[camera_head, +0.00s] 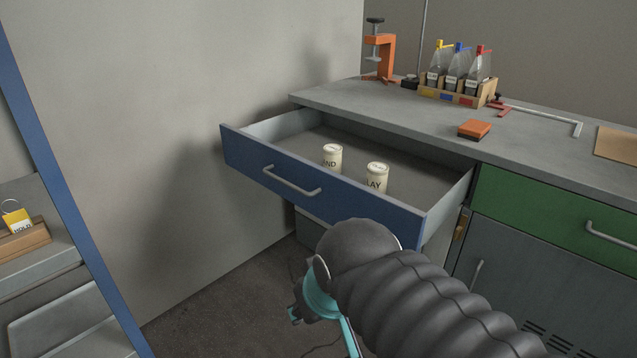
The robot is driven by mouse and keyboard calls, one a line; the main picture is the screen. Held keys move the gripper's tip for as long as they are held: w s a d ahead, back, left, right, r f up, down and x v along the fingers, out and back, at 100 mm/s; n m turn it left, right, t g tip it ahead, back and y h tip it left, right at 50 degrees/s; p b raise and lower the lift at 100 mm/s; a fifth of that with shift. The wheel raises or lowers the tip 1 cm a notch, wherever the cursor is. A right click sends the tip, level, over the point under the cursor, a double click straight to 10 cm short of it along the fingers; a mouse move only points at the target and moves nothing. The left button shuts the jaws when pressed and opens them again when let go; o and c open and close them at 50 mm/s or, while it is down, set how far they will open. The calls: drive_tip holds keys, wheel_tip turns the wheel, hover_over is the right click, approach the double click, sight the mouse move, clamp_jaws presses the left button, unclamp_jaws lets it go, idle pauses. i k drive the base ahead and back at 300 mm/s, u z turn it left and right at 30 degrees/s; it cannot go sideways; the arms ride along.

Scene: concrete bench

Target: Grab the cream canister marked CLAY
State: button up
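The cream canister with "LAY" showing of its label (376,177) stands upright in the open blue-fronted drawer (318,200). The drawer front hides its lower part. A second cream canister, with "ND" showing of its label (332,157), stands to its left and a little farther back. My gripper (296,312) is in front of and below the drawer front, outside the drawer and apart from both canisters. My own arm hides most of it, so its fingers do not show clearly.
The concrete bench top (420,112) holds an orange clamp (386,58), a wooden rack of bottles (458,95) and an orange block (474,129). A green drawer (550,210) is shut at right. A blue-framed shelf (50,140) stands at left.

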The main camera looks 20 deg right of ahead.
sight(377, 173)
drive_tip(key=u, duration=0.8)
drive_tip(key=i, duration=0.95)
drive_tip(key=z, duration=3.55)
